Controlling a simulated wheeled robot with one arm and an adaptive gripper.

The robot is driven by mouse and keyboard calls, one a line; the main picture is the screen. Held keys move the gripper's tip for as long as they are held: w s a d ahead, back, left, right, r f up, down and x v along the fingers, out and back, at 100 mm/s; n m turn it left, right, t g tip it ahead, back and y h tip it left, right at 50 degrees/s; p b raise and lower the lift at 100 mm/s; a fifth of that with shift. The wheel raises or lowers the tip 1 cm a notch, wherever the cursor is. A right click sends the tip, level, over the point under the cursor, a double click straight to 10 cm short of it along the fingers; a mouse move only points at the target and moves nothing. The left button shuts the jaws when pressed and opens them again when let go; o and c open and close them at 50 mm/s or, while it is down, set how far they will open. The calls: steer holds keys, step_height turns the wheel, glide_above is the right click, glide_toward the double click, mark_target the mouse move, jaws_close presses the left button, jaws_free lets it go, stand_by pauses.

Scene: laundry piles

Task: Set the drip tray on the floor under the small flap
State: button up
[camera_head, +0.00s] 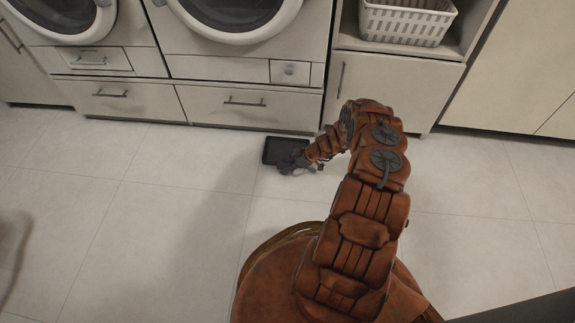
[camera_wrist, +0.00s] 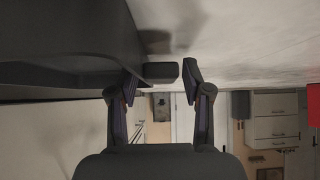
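The drip tray (camera_head: 283,148) is a flat black tray on the floor, close to the front of the right washing machine's drawer. The small flap (camera_head: 291,71) is a little square panel with a round knob at that machine's lower right, above the tray. My gripper (camera_head: 292,165) is at the tray's near side. In the wrist view the dark tray (camera_wrist: 65,45) fills the upper left, and its end block lies between my fingers (camera_wrist: 160,82). A thin gap shows between the block and the right finger. Contact on the left is unclear.
The left washing machine (camera_head: 88,60) has its own narrow panel. Drawers (camera_head: 240,103) run below both machines. A white basket (camera_head: 405,22) sits on a shelf at the right. The tiled floor (camera_head: 150,210) is clear on the left.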

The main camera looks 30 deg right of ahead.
steer(key=shift+o, duration=0.5)
steer(key=p+v, duration=0.4)
steer(key=v, duration=0.8)
steer(key=s+a+r+m+g, duration=0.1)
steer(key=s+a+r+g, duration=0.1)
steer(key=a+r, duration=0.7)
steer(key=s+a+r+m+g+h, duration=0.1)
steer(key=s+a+r+m+g, duration=0.3)
steer(key=r, duration=0.9)
steer(key=a+r+n+g, duration=0.1)
steer(key=a+r, duration=0.7)
steer(key=r, duration=0.3)
steer(key=s+a+r+m+g+h, duration=0.2)
steer(key=s+a+r+m+h, duration=0.1)
steer(key=s+a+r, duration=0.65)
steer(key=s+r+m+h, duration=0.1)
steer(key=s+r, duration=0.1)
steer(key=s, duration=0.6)
steer(key=s+r+m+h, duration=0.1)
steer(key=s+r, duration=0.1)
steer(key=s, duration=0.7)
steer(key=shift+s+r+m+g+h, duration=0.3)
steer(key=shift+s+h, duration=0.05)
steer(key=shift+h, duration=0.05)
steer(key=shift+r, duration=0.1)
